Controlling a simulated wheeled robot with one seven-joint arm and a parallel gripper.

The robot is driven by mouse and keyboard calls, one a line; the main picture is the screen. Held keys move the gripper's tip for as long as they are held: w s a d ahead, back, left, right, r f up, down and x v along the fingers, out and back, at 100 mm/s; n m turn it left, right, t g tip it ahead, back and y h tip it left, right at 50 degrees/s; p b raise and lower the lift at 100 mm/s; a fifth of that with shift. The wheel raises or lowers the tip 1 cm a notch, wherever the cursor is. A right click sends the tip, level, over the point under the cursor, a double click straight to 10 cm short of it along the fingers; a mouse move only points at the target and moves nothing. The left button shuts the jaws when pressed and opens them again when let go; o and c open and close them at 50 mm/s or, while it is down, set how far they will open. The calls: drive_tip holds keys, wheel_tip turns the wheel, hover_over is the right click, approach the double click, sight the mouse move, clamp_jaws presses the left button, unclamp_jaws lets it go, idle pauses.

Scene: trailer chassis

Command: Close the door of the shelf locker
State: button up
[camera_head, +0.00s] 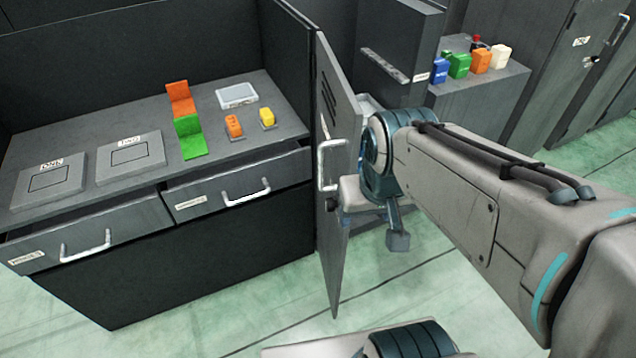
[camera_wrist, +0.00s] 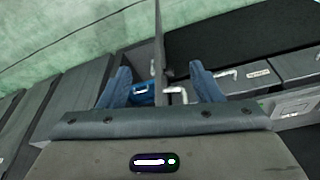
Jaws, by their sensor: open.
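The grey locker door (camera_head: 342,120) stands open in the head view, swung out from the dark cabinet, with slots near its top and a white handle (camera_head: 325,165) on its face. In the wrist view, the door (camera_wrist: 158,42) shows nearly edge-on, with a pale handle (camera_wrist: 177,95) between the fingers. My gripper (camera_wrist: 162,82) is open, with its two blue fingers apart and nothing clamped. In the head view, my wrist is on the right side of the door, and the door hides part of the gripper. I cannot tell whether a finger touches the door.
Left of the door, a worktop (camera_head: 60,140) carries blocks, plates and a small tray above two slightly open drawers (camera_head: 220,195). Behind my arm, a bench (camera_head: 480,88) holds several coloured containers. Green floor (camera_head: 215,320) is clear in front of the cabinet.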

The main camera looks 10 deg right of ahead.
drive_tip(key=c, duration=0.5)
drive_tip(key=shift+w+f+n, duration=0.2)
drive_tip(key=shift+f+n, duration=0.05)
drive_tip(key=shift+n, duration=0.05)
drive_tip(key=c, duration=0.5)
drive_tip(key=w+a+f+n+g+h+b, duration=0.1)
drive_tip(key=w+f+n, duration=0.1)
drive_tip(key=f+n, duration=0.1)
drive_tip(key=w+a+f+n+g+h+b, duration=0.1)
drive_tip(key=w+a+f+n+h+b, duration=0.1)
drive_tip(key=w+f+n, duration=0.1)
drive_tip(key=w+a+f+n+g+h+b, duration=0.1)
drive_tip(key=w+a+f+n+h+b, duration=0.1)
drive_tip(key=w+f+n, duration=0.1)
drive_tip(key=shift+f+g, duration=0.35)
drive_tip(key=shift+g, duration=0.05)
clamp_jaws()
drive_tip(key=n+t+h+b, duration=0.1)
drive_tip(key=n+h+b, duration=0.25)
drive_tip(key=n, duration=0.55)
approach(341, 240)
drive_tip(key=shift+h, duration=0.25)
drive_tip(key=shift+x, duration=2.65)
